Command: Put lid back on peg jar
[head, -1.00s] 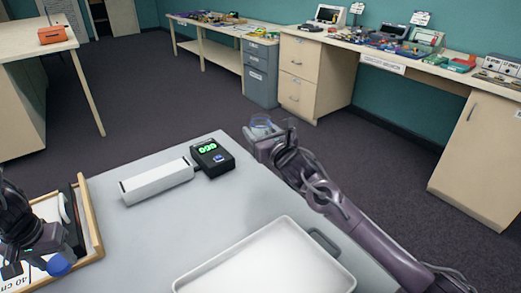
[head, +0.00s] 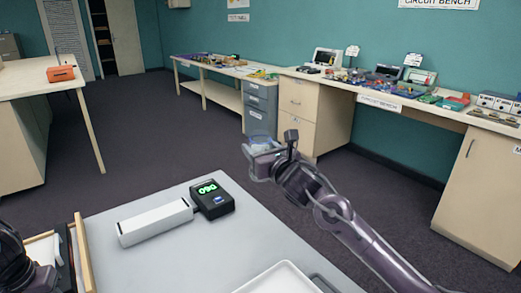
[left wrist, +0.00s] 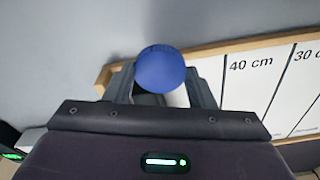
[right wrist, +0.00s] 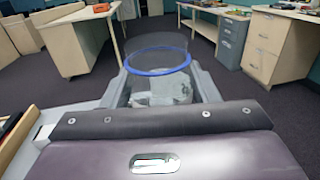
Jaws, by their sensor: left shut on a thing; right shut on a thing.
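The peg jar (right wrist: 158,80) is clear, with a blue ring around its rim and pale contents low down that I cannot make out. My right gripper (right wrist: 160,92) is shut on it and holds it upright; no lid sits on it. The jar (head: 262,143) also shows in the head view, beyond the table's far edge, with the right gripper (head: 264,162) around it. The round blue lid (left wrist: 161,69) is in my left gripper (left wrist: 162,88), which is shut on it above a wooden-edged board. In the head view only part of my left arm shows at the bottom left corner.
A white box (head: 155,223) and a black device with green digits (head: 211,199) stand on the grey table (head: 195,262). A white tray (head: 277,281) lies at the front right. A wooden-framed board (head: 82,250) is at left.

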